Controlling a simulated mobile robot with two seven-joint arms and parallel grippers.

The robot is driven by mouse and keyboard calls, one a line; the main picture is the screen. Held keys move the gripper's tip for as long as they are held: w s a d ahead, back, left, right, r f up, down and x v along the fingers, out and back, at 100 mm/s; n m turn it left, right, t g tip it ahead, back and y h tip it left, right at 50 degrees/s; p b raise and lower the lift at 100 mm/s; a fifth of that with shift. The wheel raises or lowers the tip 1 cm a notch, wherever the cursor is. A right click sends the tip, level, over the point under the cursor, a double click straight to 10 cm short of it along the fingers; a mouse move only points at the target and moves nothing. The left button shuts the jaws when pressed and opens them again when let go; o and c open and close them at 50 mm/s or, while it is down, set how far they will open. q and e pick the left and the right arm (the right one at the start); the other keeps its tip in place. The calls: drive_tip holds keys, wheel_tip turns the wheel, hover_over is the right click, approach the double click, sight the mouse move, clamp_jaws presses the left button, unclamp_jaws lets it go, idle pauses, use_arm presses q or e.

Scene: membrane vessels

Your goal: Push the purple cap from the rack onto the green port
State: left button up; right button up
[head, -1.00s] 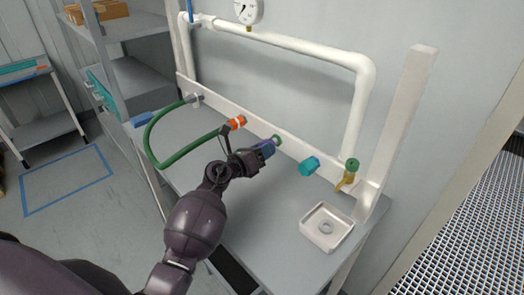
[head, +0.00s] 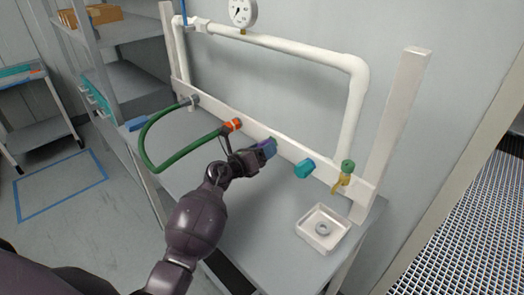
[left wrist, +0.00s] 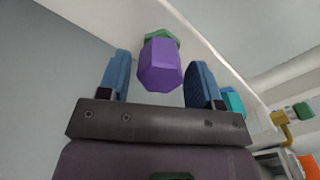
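The purple cap (left wrist: 160,66) sits at the green port (left wrist: 163,36) on the white rail, lined up with it. The port's green rim shows behind the cap, but how deep the cap sits cannot be told. In the head view the purple cap (head: 269,147) is partly hidden by my left gripper (head: 264,152). In the left wrist view my left gripper (left wrist: 159,82) has its two blue fingers either side of the cap, with a visible gap on each side. It is open. My right gripper is not in view.
A teal cap (head: 304,168) and a yellow valve (head: 341,183) are to the right on the rail. An orange fitting (head: 232,125) and green hose (head: 150,160) are to the left. A white tray (head: 303,230) holding a grey ring stands on the bench. A gauge (head: 242,11) is above.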

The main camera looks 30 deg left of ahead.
use_arm(q)
drive_tip(key=shift+o, duration=0.5)
drive_tip(key=v, duration=1)
drive_tip(key=shift+s, duration=0.35)
drive_tip(key=shift+a, duration=0.15)
